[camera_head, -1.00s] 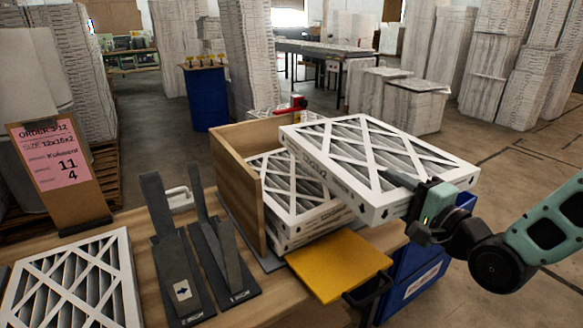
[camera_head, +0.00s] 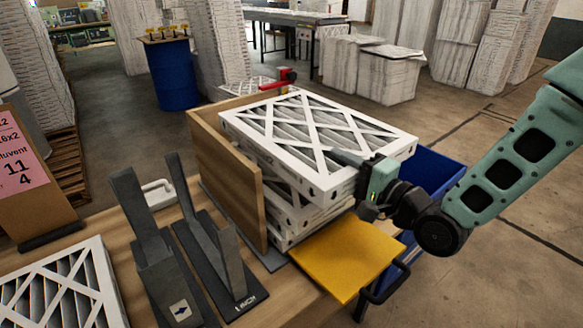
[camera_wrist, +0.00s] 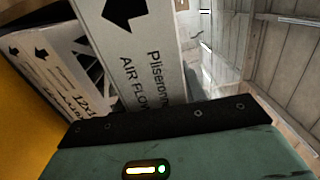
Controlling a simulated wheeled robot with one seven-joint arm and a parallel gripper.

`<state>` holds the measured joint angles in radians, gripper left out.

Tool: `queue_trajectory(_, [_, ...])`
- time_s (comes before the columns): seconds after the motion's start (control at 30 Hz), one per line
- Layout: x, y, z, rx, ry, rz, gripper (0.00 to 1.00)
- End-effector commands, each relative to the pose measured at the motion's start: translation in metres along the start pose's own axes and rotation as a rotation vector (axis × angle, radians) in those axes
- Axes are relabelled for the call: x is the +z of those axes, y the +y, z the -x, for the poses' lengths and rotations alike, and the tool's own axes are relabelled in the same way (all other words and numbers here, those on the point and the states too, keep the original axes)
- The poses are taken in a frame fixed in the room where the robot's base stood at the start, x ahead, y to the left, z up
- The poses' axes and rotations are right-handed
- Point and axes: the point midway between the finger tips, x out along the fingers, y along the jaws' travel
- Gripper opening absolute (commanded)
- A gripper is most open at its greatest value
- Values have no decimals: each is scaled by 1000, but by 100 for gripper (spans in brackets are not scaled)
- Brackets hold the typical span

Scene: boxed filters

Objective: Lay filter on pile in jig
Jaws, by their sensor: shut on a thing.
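A white-framed pleated filter (camera_head: 312,135) is in my gripper (camera_head: 352,165), which is shut on its near right edge. The held filter lies roughly level over the pile of filters (camera_head: 285,205) in the wooden jig (camera_head: 228,185). It overhangs the pile to the right and hides most of its top. I cannot tell whether it touches the pile. In the wrist view the held filter's side (camera_wrist: 130,50) shows an arrow and "AIR FLOW" print, with the pile's printed side (camera_wrist: 50,75) to the left.
A yellow plate (camera_head: 343,258) is in front of the jig. A blue bin (camera_head: 430,170) stands to the right. Dark metal gauges (camera_head: 215,255) and another filter (camera_head: 65,290) are on the table at left. A red clamp (camera_head: 280,80) is behind the jig.

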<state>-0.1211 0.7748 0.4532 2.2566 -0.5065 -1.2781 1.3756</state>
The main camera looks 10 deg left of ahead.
Motion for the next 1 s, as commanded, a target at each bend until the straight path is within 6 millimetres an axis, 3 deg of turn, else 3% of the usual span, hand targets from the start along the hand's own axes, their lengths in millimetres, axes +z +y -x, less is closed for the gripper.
queue_trajectory(0.3, [1,50,0,2,-1,-2,14])
queue_trajectory(0.7, [1,94,0,0,-1,-1,14])
queue_trajectory(1.0, [0,99,0,-2,0,0,14])
